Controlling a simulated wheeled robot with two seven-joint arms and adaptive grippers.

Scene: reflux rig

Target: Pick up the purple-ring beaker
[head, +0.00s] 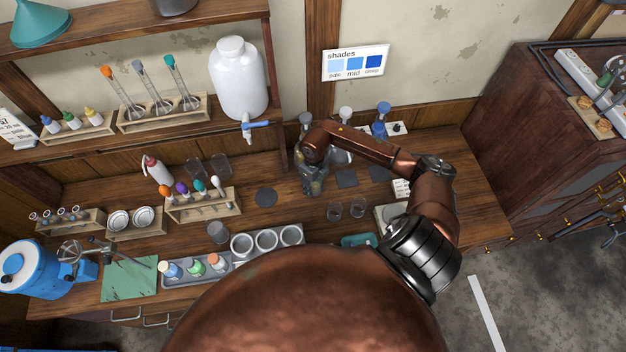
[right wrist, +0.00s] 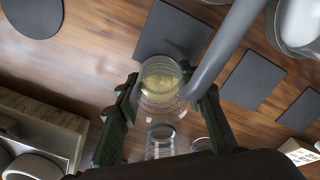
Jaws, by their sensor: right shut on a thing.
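My right gripper (head: 313,184) is over the back middle of the bench, below my bent arm. In the right wrist view, the fingers of the right gripper (right wrist: 165,100) are on both sides of a clear glass vessel (right wrist: 160,82), shut on it. Its bottom looks yellowish. I cannot make out a purple ring on it, nor whether it is off the bench. A second clear glass (right wrist: 160,138) shows nearer the palm, partly hidden. Two small clear beakers (head: 334,210) (head: 357,208) stand on the bench to the right of the gripper. My left gripper is not in view.
A grey rod (right wrist: 222,50) crosses close to the held glass. A white jug with tap (head: 238,80) stands at left. A grey tray with cups (head: 266,240) is in front.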

